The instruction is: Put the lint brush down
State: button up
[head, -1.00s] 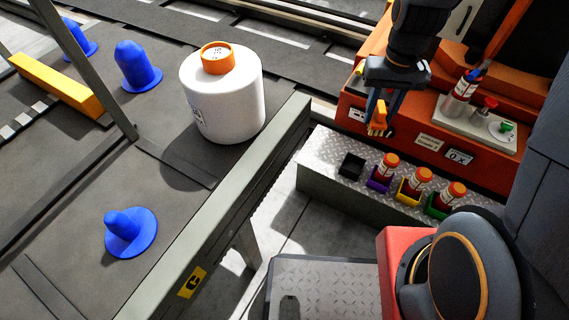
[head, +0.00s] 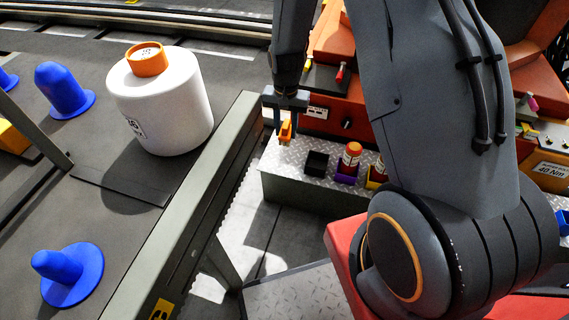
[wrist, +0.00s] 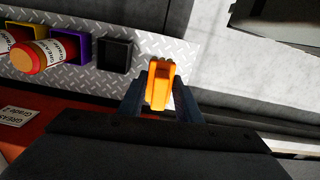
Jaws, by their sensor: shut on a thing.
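The lint brush, with an orange part (head: 287,131) showing, is held in my gripper (head: 286,135). In the wrist view the orange brush (wrist: 160,84) stands between the two dark fingers of my gripper (wrist: 160,100), which are shut on it. The brush appears above the left end of the tread-plate shelf (head: 290,183), left of an empty black bin (head: 317,163). I cannot see a gap below it clearly. The lower part of the brush is hard to make out.
A purple bin (head: 346,178) and a yellow bin (head: 374,184) hold red bottles beside the black bin. A red machine (head: 330,122) stands behind the shelf.

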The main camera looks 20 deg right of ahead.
aim_at(285, 134)
jog(key=f, duration=0.1)
jog(key=w+f, duration=0.1)
jog(key=f, duration=0.1)
jog(key=shift+f+m+b, duration=0.2)
jog(key=shift+m+b, duration=0.1)
jog(key=shift+m, duration=0.1)
notch_tip(285, 134, down, 9)
jog(key=b, duration=0.2)
jog(key=shift+w+f+b, duration=0.1)
jog(key=shift+f+b, duration=0.1)
jog(key=shift+b, duration=0.15)
jog(key=shift+f, duration=0.15)
jog(key=o, duration=1.1)
notch_tip(285, 134, up, 12)
jog(key=p, duration=0.3)
